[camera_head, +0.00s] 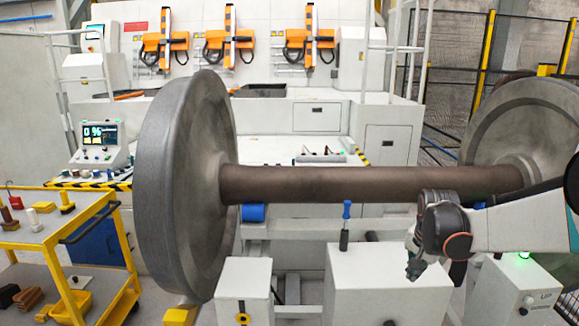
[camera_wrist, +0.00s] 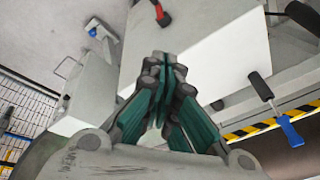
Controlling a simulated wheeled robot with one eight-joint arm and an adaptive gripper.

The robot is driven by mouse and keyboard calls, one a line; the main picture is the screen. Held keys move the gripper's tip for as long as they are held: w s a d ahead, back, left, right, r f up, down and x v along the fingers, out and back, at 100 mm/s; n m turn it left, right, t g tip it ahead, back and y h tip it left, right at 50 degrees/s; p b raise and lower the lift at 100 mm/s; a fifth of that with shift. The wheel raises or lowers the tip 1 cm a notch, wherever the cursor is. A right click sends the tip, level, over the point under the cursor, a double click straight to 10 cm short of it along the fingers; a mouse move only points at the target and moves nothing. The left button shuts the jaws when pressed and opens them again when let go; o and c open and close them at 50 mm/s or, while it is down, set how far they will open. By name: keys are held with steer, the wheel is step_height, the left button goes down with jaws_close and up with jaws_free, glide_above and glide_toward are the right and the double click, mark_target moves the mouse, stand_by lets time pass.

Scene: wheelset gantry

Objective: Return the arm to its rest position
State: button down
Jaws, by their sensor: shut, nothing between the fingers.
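My arm (camera_head: 515,222) reaches in from the right edge in the head view, folded at the wrist, with my gripper (camera_head: 414,270) pointing down beside the right part of a white block (camera_head: 385,290). In the wrist view my gripper (camera_wrist: 165,62) is shut, its teal fingers together with nothing between them. The white block (camera_wrist: 215,45) lies beyond the fingertips.
A large wheelset with a brown axle (camera_head: 360,184) spans the view behind my arm, its left wheel (camera_head: 185,185) near and its right wheel (camera_head: 530,130) behind my arm. A white control box (camera_head: 515,295) stands below my arm. A yellow cart (camera_head: 60,240) is far left.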

steer(key=s+a+r+n+t, duration=0.1)
steer(key=s+a+r+n, duration=0.2)
steer(key=s+a+r, duration=0.4)
steer(key=s+a+r+n+t, duration=0.25)
steer(key=s+r, duration=0.25)
steer(key=s, duration=0.3)
steer(key=s+a+f+n, duration=0.2)
steer(key=s, duration=0.4)
steer(key=s+a+f+n+y, duration=0.1)
steer(key=s+a+f+n, duration=0.1)
steer(key=s, duration=0.4)
steer(key=shift+s+a+f+n+b, duration=0.25)
steer(key=shift+s+a+n+b, duration=0.1)
steer(key=shift+a, duration=0.15)
steer(key=shift+t, duration=0.25)
